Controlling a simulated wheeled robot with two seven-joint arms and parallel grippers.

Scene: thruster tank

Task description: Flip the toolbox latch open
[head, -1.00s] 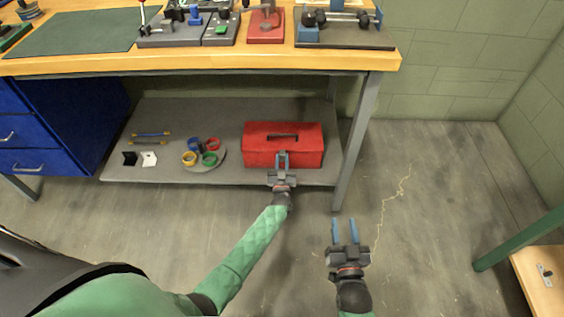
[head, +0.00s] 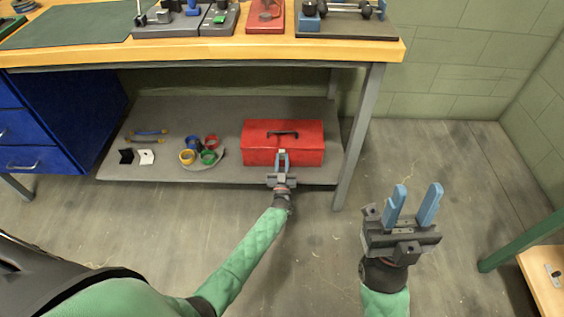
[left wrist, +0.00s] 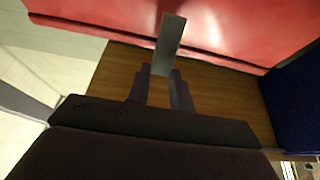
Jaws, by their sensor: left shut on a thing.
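The red toolbox (head: 262,145) sits on the low shelf under the bench, its lid down and a dark handle (head: 283,134) on top. My left gripper (head: 283,160) is at the middle of its front face. In the left wrist view the grey latch plate (left wrist: 171,40) lies against the red toolbox (left wrist: 245,25), and its lower end is between the fingertips of my left gripper (left wrist: 163,78), which is shut on it. Whether the latch is tilted out from the box is hard to tell. My right gripper (head: 414,206) is open and empty, raised right of the shelf.
A grey bench leg (head: 357,135) stands right of the toolbox. The wooden benchtop (head: 220,50) overhangs the shelf.

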